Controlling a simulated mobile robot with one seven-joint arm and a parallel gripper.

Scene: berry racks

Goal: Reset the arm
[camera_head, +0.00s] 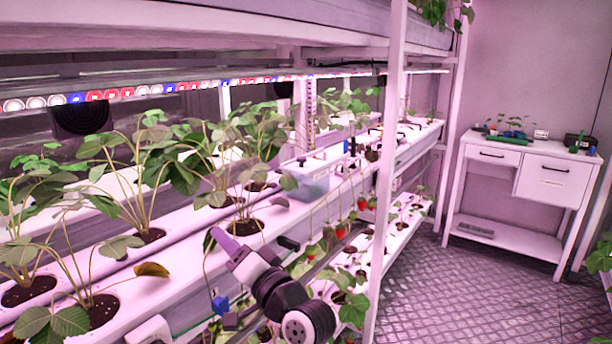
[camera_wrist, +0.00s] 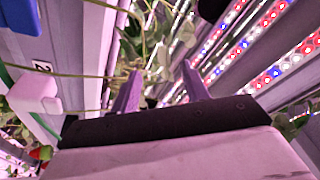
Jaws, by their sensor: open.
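My gripper (camera_wrist: 162,78) shows in the wrist view as two purple fingers, spread apart with nothing between them. Green leaves and thin stems are visible beyond and beside the fingers. In the head view, my gripper (camera_head: 224,242) is at the front edge of the upper white growing rack (camera_head: 190,262). It is close to a potted strawberry plant (camera_head: 246,226); I cannot tell whether it touches its leaves. My arm comes up from the bottom of the picture.
Red strawberries (camera_head: 362,204) hang on stems right of my arm. A lidded clear box (camera_head: 316,178) stands on the rack. A white rack post (camera_head: 388,150) rises to the right. LED strips (camera_wrist: 262,45) run overhead. The floor (camera_head: 460,290) before the white desk (camera_head: 520,165) is clear.

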